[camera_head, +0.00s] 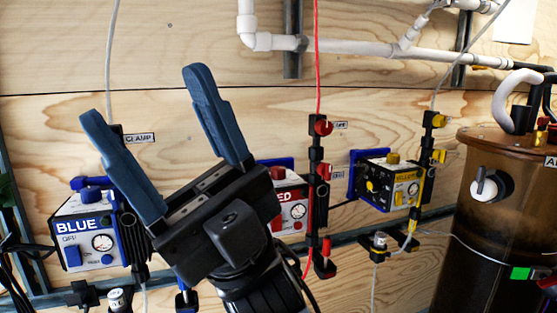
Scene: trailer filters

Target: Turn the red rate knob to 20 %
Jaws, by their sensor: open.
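The red unit (291,209) is a small box with a white front, a round gauge and a dark red label ending in "ED". My gripper's body hides its left part. A red knob (278,172) sits on its top, and a smaller red spot shows below the gauge. I cannot tell for sure which is the rate knob, and no percent marks are readable. My gripper (140,92) is open and empty, with its two blue-grey fingers pointing up and left. It is in front of the wall, left of the red unit, and holds no knob.
A blue unit (85,232) is on the left, partly behind my gripper. A yellow unit (391,184) is right of the red one. A black post with red valves (319,190) stands just right of the red unit. A brown tank (490,230) fills the right side. White pipes (345,48) run above.

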